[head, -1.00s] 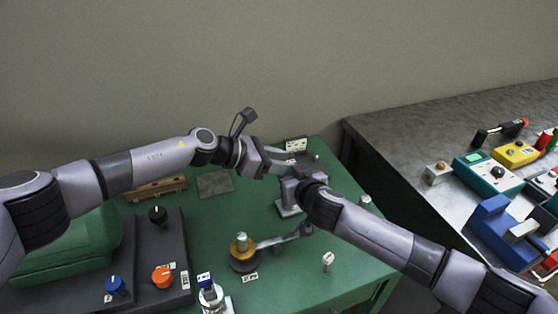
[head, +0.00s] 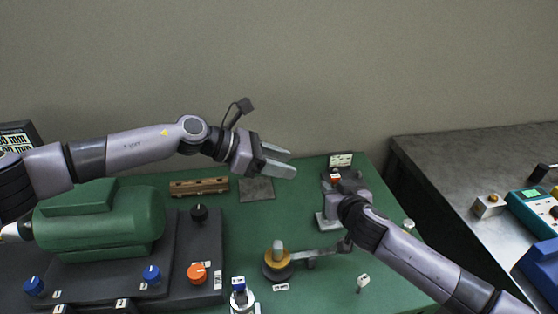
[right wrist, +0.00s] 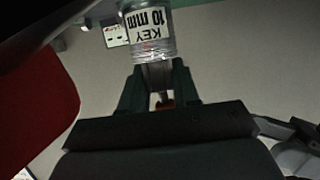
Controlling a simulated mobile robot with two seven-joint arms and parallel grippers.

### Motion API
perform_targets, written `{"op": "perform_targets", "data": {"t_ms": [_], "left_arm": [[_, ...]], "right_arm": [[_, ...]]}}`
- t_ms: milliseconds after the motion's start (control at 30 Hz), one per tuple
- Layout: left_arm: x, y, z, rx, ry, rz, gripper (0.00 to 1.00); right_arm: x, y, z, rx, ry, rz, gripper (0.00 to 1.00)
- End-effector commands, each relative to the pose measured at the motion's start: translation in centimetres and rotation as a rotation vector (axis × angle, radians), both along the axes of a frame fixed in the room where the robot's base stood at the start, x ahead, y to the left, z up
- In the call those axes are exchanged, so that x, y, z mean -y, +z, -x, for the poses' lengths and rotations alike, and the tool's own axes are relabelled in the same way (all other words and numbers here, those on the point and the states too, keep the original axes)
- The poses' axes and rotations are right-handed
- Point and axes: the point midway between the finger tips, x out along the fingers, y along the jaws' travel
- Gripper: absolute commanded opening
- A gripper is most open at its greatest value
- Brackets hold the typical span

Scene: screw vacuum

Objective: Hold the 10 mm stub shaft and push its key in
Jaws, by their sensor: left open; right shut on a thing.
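My right gripper (head: 334,184) is shut by the white stand at the back right of the green table. In the right wrist view its dark fingers (right wrist: 158,88) close on the narrow part of a shiny metal cylinder, the 10 mm stub shaft (right wrist: 146,52). The shaft carries an upside-down label reading "KEY 10 mm". A small orange bit shows between the fingers; I cannot tell whether it is the key. My left gripper (head: 292,162) is open and empty above the table, to the left of my right gripper and apart from it.
A green motor (head: 110,222) sits on a dark base with blue, black and orange knobs at left. A round fixture with a brass ring (head: 278,258) and lever stands front centre. A small labelled part (head: 362,282) stands front right. A grey bench (head: 440,165) adjoins at right.

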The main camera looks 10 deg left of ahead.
Motion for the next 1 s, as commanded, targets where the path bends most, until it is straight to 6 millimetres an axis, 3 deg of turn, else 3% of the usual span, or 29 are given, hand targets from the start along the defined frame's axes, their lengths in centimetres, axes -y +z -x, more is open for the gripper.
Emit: {"op": "perform_targets", "data": {"t_ms": [433,467,533,1000], "left_arm": [[-0.22,0.23,0.07,0.001,0.001,0.001,0.48],[-0.21,0.23,0.06,0.001,0.001,0.001,0.48],[-0.21,0.23,0.06,0.001,0.001,0.002,0.48],[-0.2,0.23,0.06,0.001,0.001,0.002,0.48]], "right_arm": [[-0.24,0.06,0.11,0.001,0.005,-0.004,0.0],[-0.24,0.06,0.11,0.001,0.005,-0.004,0.37],[-0.24,0.06,0.11,0.0,0.004,-0.003,0.6],[0.12,0.17,0.62,-0.001,0.002,-0.003,0.61]]}}
